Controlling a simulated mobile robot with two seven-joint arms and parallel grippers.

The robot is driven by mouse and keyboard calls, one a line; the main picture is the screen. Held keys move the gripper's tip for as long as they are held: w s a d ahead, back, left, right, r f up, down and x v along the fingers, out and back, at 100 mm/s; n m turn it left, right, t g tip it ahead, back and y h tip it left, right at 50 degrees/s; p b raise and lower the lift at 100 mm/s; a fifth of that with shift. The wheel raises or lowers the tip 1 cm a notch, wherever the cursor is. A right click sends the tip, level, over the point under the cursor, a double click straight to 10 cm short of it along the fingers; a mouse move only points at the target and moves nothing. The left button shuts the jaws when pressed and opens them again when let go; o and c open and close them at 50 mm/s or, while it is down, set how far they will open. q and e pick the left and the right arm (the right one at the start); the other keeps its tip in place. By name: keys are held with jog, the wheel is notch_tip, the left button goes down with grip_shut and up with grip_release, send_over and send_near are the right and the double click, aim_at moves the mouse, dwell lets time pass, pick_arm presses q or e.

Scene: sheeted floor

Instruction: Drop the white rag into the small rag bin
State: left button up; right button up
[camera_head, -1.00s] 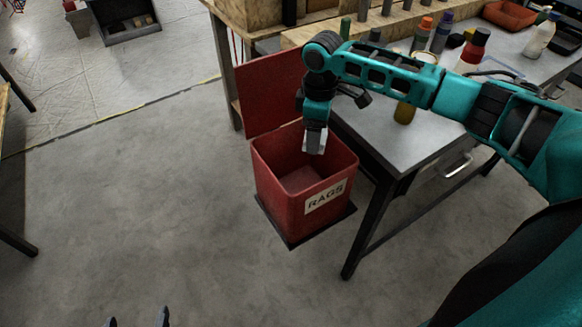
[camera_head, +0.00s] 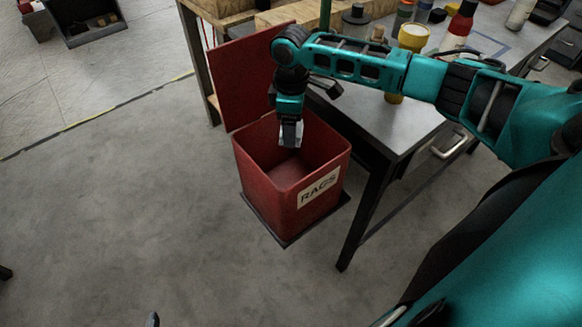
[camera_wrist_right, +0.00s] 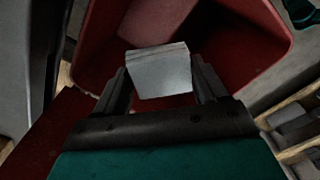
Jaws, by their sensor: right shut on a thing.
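The small rag bin (camera_head: 262,180) is a red open-topped box marked RAGS, with its red lid (camera_head: 245,80) standing open at the back. It sits on a dark base on the floor. My right gripper (camera_head: 290,143) points down over the bin's opening, near its back rim. It is shut on the white rag (camera_wrist_right: 160,72), which shows as a pale folded block between the fingers in the right wrist view. In the head view the rag (camera_head: 291,133) is a small light patch. Only a dark tip of my left gripper (camera_head: 152,319) shows at the bottom edge.
The concrete floor (camera_head: 120,215) to the left is clear.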

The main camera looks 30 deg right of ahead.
jog(key=shift+f, duration=0.15)
jog(key=o, duration=1.2)
pick_arm(q)
jog(key=shift+w, duration=0.4)
jog(key=shift+s+r+p, duration=0.25)
jog(key=shift+r+p, duration=0.6)
jog(key=shift+p, duration=0.1)
pick_arm(e)
notch_tip(320, 180, up, 13)
jog(key=shift+f, duration=0.1)
